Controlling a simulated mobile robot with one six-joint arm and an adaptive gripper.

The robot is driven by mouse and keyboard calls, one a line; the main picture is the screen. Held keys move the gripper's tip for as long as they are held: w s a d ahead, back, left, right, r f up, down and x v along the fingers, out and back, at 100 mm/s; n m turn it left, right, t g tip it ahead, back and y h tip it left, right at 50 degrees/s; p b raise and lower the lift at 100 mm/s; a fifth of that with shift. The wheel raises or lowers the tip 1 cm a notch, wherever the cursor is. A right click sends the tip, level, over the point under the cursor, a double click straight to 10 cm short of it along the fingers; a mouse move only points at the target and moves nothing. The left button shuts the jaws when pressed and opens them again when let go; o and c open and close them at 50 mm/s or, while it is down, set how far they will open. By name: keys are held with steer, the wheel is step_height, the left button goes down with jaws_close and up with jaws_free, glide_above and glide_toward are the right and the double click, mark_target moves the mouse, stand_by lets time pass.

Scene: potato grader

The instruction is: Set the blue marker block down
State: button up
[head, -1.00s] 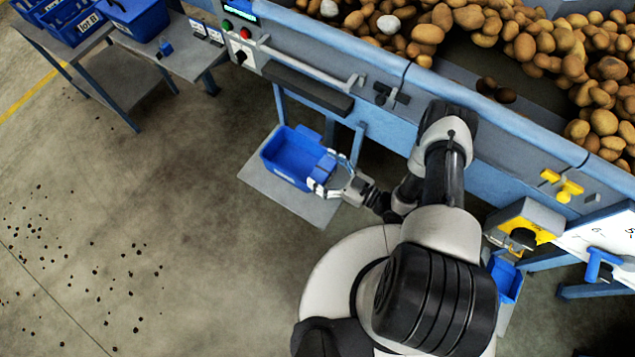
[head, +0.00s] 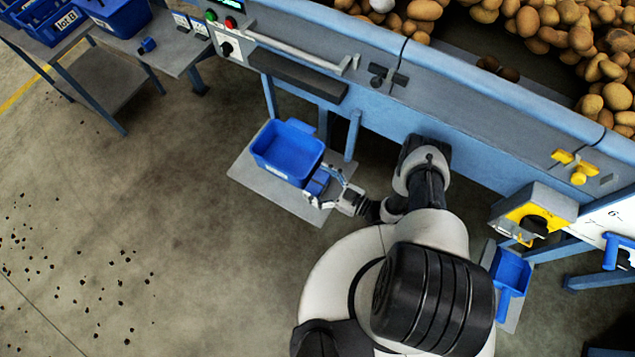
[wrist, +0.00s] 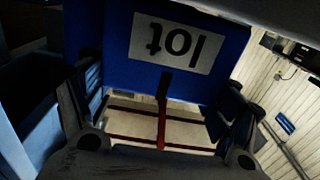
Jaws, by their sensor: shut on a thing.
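My gripper (head: 323,186) is shut on the blue marker block (head: 317,182). In the head view it holds the block at the front right corner of a blue bin (head: 262,166). The bin stands on a grey plate (head: 247,187) low beside the machine. I cannot tell whether the block touches the bin or the plate. In the wrist view the block (wrist: 118,50) fills the upper middle, with a white label reading "lot" upside down. The gripper's fingers (wrist: 160,108) show on either side of it.
The blue grader frame (head: 480,95) runs behind my arm, with potatoes above. A grey side table (head: 178,55) at upper left carries a blue crate (head: 120,15) and a small blue object (head: 147,45). Floor at left is open.

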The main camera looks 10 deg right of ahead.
steer(key=shift+f, duration=0.15)
steer(key=o, duration=1.3)
